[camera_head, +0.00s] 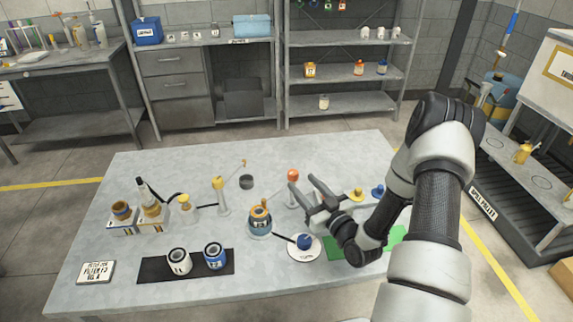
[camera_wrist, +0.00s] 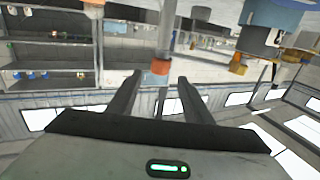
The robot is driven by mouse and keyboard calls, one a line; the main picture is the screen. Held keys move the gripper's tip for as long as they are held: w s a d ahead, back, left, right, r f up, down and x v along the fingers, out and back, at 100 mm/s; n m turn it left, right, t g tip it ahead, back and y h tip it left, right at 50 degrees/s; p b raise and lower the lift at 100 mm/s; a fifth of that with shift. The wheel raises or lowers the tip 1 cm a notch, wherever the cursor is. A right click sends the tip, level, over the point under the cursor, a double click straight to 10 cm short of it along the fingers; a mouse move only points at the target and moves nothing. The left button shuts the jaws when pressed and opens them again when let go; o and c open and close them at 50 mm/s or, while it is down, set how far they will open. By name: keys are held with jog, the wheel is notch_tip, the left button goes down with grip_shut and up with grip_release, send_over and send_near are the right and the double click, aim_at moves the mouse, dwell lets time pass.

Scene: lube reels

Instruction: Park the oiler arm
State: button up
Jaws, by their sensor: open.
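I cannot tell for certain which part is the oiler arm. A grey post with an orange-red knob (camera_head: 292,175) stands on the table. A yellow-topped post (camera_head: 217,183) to its left has a thin arm (camera_head: 233,171) reaching up and right to a small orange tip. My gripper (camera_head: 302,186) is open and empty beside the orange-knobbed post, with its fingers above the table. In the wrist view, which looks inverted, the orange-red knob (camera_wrist: 160,67) appears between or just beyond my open fingertips (camera_wrist: 160,77). Contact cannot be told.
A black mat (camera_head: 205,274) holds two cups at the front left. Yellow and blue knobs (camera_head: 357,194) are to the right. The table's back left is clear.

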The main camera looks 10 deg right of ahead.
aim_at(290, 170)
jog(key=p+x, duration=0.1)
jog(key=x, duration=0.9)
jog(key=shift+w+a, duration=0.2)
jog(key=shift+w, duration=0.15)
grip_shut()
